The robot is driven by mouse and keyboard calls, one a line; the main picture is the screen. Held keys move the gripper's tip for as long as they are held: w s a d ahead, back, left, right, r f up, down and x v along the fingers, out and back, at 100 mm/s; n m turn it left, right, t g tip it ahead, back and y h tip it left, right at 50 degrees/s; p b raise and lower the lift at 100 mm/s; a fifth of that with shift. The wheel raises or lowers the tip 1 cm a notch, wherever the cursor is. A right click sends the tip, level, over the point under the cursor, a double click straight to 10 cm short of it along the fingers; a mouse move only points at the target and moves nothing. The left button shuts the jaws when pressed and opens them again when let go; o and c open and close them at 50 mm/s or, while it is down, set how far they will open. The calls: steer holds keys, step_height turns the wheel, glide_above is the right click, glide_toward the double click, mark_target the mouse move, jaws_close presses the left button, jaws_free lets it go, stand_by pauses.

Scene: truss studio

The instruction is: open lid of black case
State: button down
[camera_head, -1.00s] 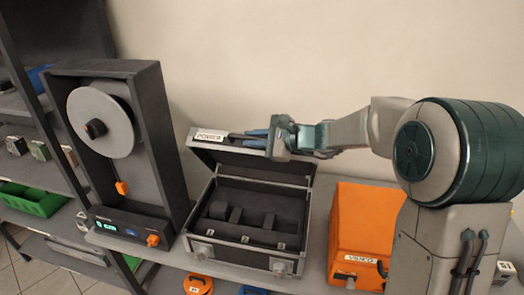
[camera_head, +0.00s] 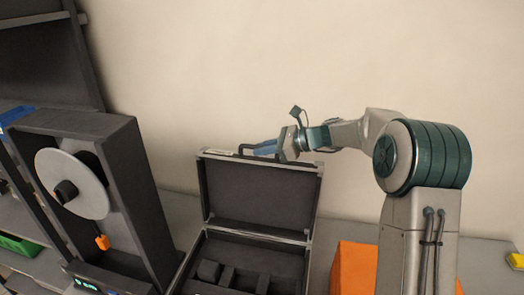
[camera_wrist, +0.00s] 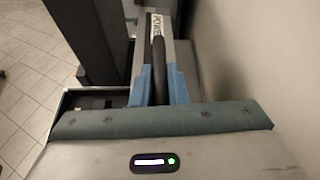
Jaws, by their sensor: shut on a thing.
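The black case (camera_head: 249,236) with metal edges stands on the grey bench, with dark foam compartments inside its base. Its lid (camera_head: 258,196) is raised, standing nearly upright with its dark inner face showing. My gripper (camera_head: 258,148) is at the lid's top edge. In the wrist view my gripper's blue fingers (camera_wrist: 159,88) are shut on the dark handle (camera_wrist: 158,58) of the lid. A white label (camera_wrist: 155,22) shows on the lid beyond the handle. The fingers hide part of the handle.
A dark reel machine (camera_head: 100,200) with a grey disc stands left of the case. An orange box (camera_head: 354,268) stands at the right, below my arm. The plain wall (camera_head: 250,60) is behind. A green bin (camera_head: 20,245) sits on a shelf at far left.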

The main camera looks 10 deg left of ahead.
steer(key=shift+w+f, duration=0.2)
steer(key=shift+w, duration=0.35)
steer(key=c, duration=1.4)
jaws_free()
steer(key=shift+w, duration=0.1)
steer(key=shift+c, duration=0.2)
steer(key=shift+d, duration=0.15)
steer(key=shift+d+r, duration=0.1)
steer(key=shift+d, duration=0.2)
steer(key=b+v, duration=0.3)
steer(key=v, duration=1)
steer(key=shift+b, duration=0.3)
